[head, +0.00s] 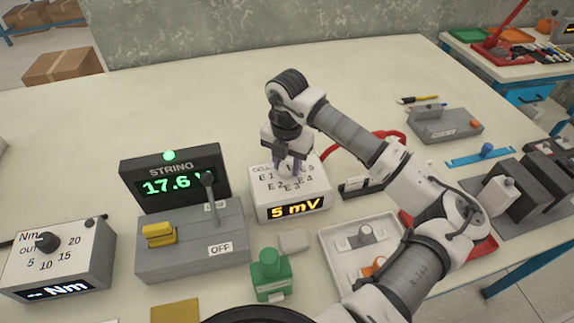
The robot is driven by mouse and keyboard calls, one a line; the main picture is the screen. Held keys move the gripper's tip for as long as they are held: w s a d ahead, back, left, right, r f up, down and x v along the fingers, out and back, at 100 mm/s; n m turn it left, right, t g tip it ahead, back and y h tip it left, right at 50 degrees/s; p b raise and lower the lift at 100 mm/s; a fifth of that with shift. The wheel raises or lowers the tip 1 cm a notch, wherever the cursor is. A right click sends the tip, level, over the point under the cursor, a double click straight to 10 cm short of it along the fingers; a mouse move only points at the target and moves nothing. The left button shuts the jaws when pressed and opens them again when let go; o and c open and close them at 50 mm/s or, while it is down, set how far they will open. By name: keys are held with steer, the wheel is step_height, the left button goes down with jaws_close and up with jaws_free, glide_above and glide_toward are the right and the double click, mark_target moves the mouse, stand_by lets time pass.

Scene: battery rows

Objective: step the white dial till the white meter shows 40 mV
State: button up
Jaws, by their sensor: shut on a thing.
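The white meter (262,213) is a white box with an amber display reading "5 mV" (297,207). Its sloped top is printed with "CELL" and marks such as E1, E2, E3 and E4. My gripper (291,170) points down onto the middle of this top. Its fingers are shut on the dial there. The dial itself is mostly hidden by the fingers and I cannot tell which mark it points to.
Left of the meter stands a STRING display (160,168) reading about 17.6, with a grey lever box (160,262) in front. A white Nm box (85,262) is far left. A green block (268,272) and a white tray (335,268) are in front.

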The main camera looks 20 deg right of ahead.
mark_target(287, 165)
steer(key=n+b, duration=0.1)
steer(key=b, duration=0.2)
steer(key=n+b, duration=0.2)
steer(key=shift+f+n+b, duration=0.3)
steer(key=shift+b, duration=0.1)
steer(key=n+b, duration=0.4)
steer(key=shift+r, duration=0.3)
steer(key=shift+n, duration=0.3)
steer(key=o, duration=1)
steer(key=shift+r, duration=0.1)
step_height(287, 165, up, 14)
steer(key=shift+f+b, duration=0.15)
steer(key=shift+b, duration=0.6)
